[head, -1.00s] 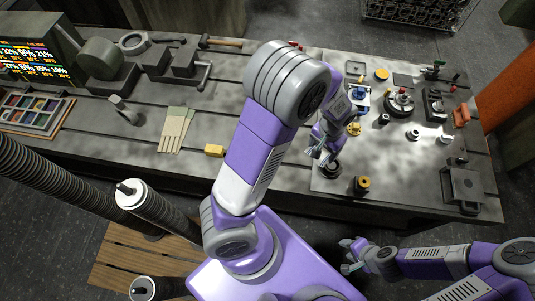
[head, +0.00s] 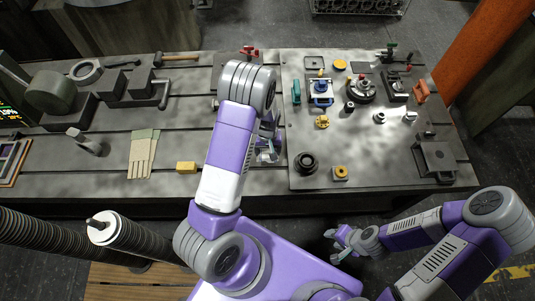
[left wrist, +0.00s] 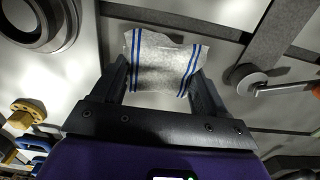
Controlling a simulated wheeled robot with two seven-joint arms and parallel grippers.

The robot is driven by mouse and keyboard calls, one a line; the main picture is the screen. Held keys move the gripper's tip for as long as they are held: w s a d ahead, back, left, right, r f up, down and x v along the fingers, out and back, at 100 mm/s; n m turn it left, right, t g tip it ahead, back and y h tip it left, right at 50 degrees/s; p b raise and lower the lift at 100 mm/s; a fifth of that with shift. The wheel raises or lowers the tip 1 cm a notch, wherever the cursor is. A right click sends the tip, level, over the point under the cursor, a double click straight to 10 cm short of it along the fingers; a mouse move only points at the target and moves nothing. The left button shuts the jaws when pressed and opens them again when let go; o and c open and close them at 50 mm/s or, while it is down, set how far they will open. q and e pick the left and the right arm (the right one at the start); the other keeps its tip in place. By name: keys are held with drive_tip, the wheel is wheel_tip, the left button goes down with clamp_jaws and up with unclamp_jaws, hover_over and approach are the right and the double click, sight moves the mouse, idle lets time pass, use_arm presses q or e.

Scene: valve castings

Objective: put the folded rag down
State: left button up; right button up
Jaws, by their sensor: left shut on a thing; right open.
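The folded rag (left wrist: 160,62) is pale grey with blue stripes along its two sides. In the left wrist view it is held between the two fingers of my left gripper (left wrist: 162,82), which is shut on it. In the head view my left gripper (head: 267,152) hangs over the bench just left of the pale plate, partly hidden by my own arm. The rag is hard to make out there, and its height above the bench is unclear. My right gripper (head: 343,246) is open and empty, in front of the bench.

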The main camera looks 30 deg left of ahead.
sight(267, 151)
use_arm(q)
drive_tip(key=shift+f, duration=1.5)
drive_tip(key=shift+b, duration=0.3)
drive_tip(key=o, duration=0.5)
drive_tip(key=shift+f, duration=0.2)
drive_tip(key=o, duration=0.4)
drive_tip(key=shift+o, duration=0.2)
drive_tip(key=shift+r, duration=0.1)
